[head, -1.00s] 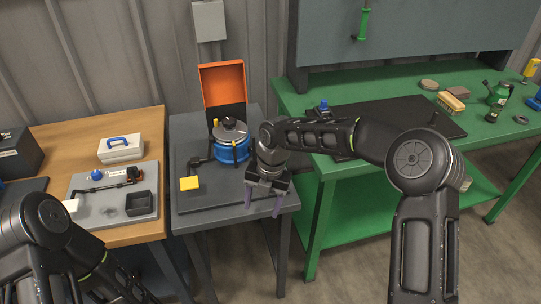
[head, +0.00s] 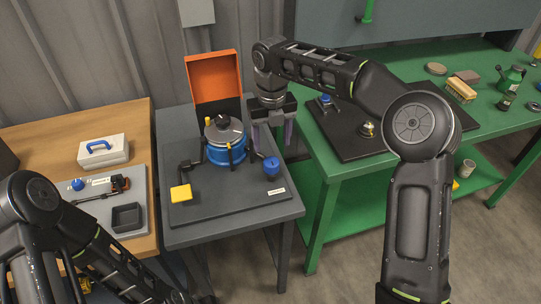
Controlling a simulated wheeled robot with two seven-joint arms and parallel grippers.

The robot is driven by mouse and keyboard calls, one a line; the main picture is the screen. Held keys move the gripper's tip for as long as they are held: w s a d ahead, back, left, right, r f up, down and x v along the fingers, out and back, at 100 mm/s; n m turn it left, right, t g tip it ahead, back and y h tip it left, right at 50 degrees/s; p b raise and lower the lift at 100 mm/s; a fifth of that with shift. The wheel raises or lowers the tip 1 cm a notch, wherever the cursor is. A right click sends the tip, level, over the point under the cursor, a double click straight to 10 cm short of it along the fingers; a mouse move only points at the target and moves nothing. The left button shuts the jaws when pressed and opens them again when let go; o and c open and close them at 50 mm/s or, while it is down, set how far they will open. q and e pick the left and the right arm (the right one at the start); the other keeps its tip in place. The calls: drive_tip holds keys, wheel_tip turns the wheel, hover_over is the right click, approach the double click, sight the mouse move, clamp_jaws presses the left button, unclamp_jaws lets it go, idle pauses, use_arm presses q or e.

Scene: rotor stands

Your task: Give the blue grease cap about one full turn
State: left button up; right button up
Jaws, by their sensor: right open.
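A small round blue cap (head: 271,168) stands upright on the dark base plate (head: 225,203) of the middle table, right of a large blue round housing (head: 232,154) with a grey lid. My right gripper (head: 272,143) points down with its purple fingers spread. In the picture it is just above and behind this cap, with nothing between the fingers; the exact height gap is hard to tell. Other blue knobs show on the left grey plate (head: 77,184) and on the right black mat (head: 325,99). My left arm enters at lower left; its gripper is out of view.
An orange open box (head: 214,80) stands behind the housing. A yellow pad (head: 181,193) on a black arm is at front left of the plate. The green bench (head: 340,166) borders the table on the right. The plate's front is clear.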

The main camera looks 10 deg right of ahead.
sight(272, 161)
drive_tip(key=shift+f, duration=0.65)
wheel_tip(272, 161, down, 7)
drive_tip(key=shift+r+p, duration=0.15)
drive_tip(key=shift+p, duration=0.5)
drive_tip(key=shift+c, duration=0.3)
clamp_jaws()
drive_tip(key=shift+m, duration=0.4)
